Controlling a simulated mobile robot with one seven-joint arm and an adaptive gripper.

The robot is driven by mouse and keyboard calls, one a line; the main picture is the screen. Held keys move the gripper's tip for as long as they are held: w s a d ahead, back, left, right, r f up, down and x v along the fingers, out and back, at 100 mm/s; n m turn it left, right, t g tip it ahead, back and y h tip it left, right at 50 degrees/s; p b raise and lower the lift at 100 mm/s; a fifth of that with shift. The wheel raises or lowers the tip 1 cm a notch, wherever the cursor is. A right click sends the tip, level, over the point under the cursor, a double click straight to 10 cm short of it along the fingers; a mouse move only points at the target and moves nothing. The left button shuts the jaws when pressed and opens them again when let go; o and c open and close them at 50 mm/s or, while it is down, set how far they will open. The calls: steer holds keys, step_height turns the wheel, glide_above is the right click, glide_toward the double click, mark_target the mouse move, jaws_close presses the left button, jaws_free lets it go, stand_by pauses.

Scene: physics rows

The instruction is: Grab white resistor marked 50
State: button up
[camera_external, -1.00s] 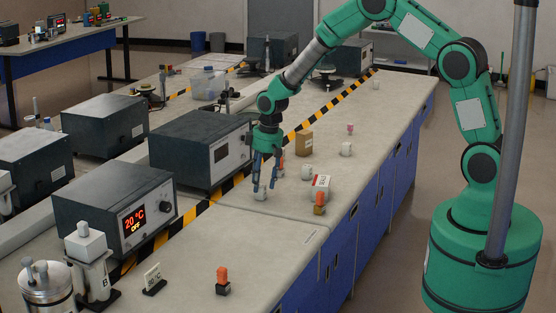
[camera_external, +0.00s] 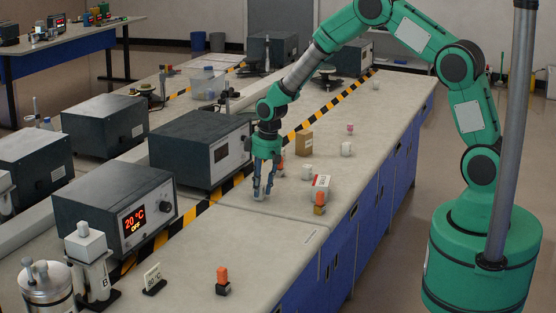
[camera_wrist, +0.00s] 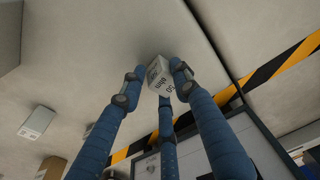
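The white resistor (camera_wrist: 160,75) is a small white block with dark lettering that reads "50 ohm" in the wrist view. I cannot tell whether the block is clear of the surface.
A white box with red marking (camera_external: 320,186), an orange-topped piece (camera_external: 319,203), white blocks (camera_external: 306,173) (camera_external: 346,149) and a brown box (camera_external: 304,143) stand to the right. A dark instrument (camera_external: 200,150) is close on the left. The bench (camera_external: 265,235) in front is mostly clear.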

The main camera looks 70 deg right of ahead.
mark_target(261, 185)
steer(key=shift+r, duration=0.1)
stand_by(0.3)
steer(key=shift+r, duration=0.55)
steer(key=shift+s+r+p, duration=0.2)
steer(key=shift+r+p, duration=0.15)
steer(key=shift+r, duration=0.25)
steer(key=shift+s+r+p, duration=0.15)
steer(key=shift+r+p, duration=0.15)
steer(key=shift+r, duration=0.3)
steer(key=s, duration=0.5)
steer(key=s+a+r+p, duration=0.1)
steer(key=s, duration=0.4)
steer(key=s+a+p, duration=0.1)
steer(key=s, duration=0.4)
steer(key=shift+a+r, duration=0.15)
steer(key=shift+a, duration=0.1)
steer(key=shift+c, duration=0.3)
